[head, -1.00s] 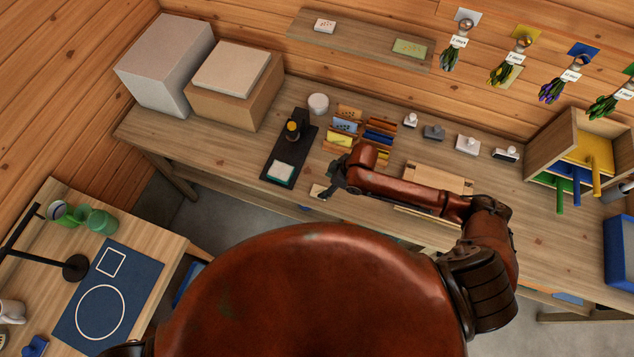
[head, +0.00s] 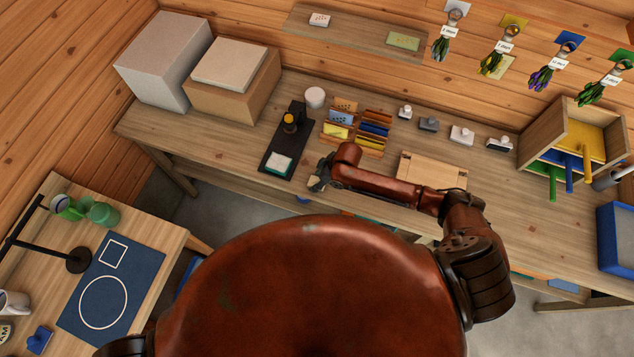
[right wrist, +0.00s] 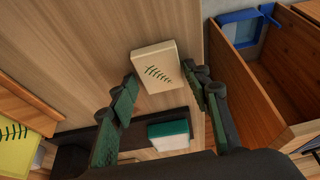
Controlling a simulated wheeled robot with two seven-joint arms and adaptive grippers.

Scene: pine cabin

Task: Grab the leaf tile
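The leaf tile (right wrist: 156,68), a cream block with a dark green fern leaf on its face, lies on the wooden bench in the right wrist view. My right gripper (right wrist: 165,88) is open, with one dark fingertip on each side of the tile's near part. I cannot tell whether either finger touches it. In the head view my right gripper (head: 318,182) is at the bench's front edge, and it largely hides the tile there. My left gripper is not in view.
A black tray (head: 272,150) with a teal-edged pad (head: 279,164) lies close to the gripper. A rack of coloured tiles (head: 352,134) stands behind. A wooden board (head: 432,170) lies to the right. A side table (head: 150,262) stands at left.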

